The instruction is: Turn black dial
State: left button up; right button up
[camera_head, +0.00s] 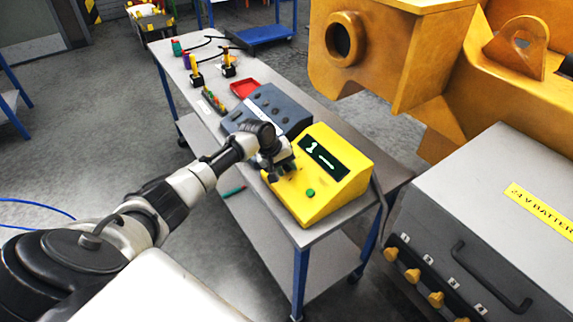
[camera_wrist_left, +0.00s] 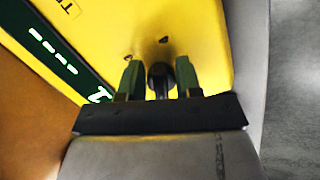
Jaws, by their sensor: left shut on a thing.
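The black dial (camera_wrist_left: 160,74) is on the sloped face of a yellow box. In the left wrist view it sits between the two fingers of my left gripper (camera_wrist_left: 160,82), which is shut on it. In the head view my left gripper (camera_head: 283,172) is at the left part of the yellow box (camera_head: 315,195), and the dial is hidden behind it there. The box has a dark display (camera_head: 323,157) with light marks and a green button (camera_head: 310,193). My right gripper is not in view.
The box stands on a grey table (camera_head: 298,236) beside a dark grey box (camera_head: 272,108). A red tray (camera_head: 244,88) and small items lie further back. A grey battery cabinet (camera_head: 490,210) and a large yellow casting (camera_head: 400,55) are to the right.

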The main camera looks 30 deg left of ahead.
pick_arm(q)
jog(key=shift+m, duration=0.6)
jog(key=shift+a, duration=0.1)
jog(key=o, duration=0.6)
jog(key=shift+c, duration=0.2)
jog(key=shift+s, duration=0.1)
jog(key=b+v, duration=0.2)
jog(key=v, duration=0.8)
jog(key=shift+r, duration=0.35)
